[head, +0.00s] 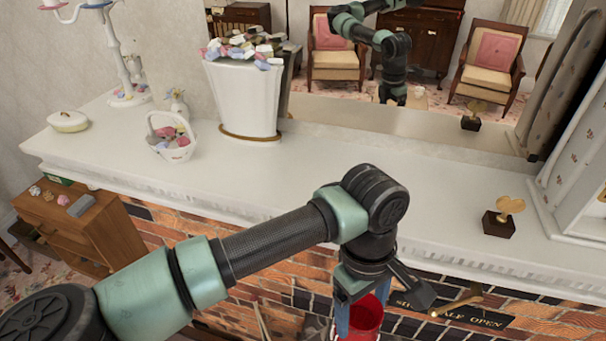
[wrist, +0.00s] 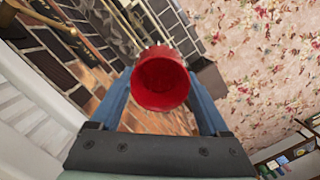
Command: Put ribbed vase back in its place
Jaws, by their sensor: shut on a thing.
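A red, round, open-mouthed vase (head: 367,320) is between the blue fingers of my gripper (head: 363,306). In the wrist view the same red vase (wrist: 160,82) shows its open mouth and dark red inside, with a finger on each side. My gripper is shut on it and holds it in front of the brick fireplace, below the front edge of the white mantel (head: 350,180). Ribs on its outside cannot be made out. Its lower part is cut off in the head view.
A mirror (head: 420,110) stands behind. The mantel's middle is clear. A wooden cabinet (head: 85,228) stands lower left.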

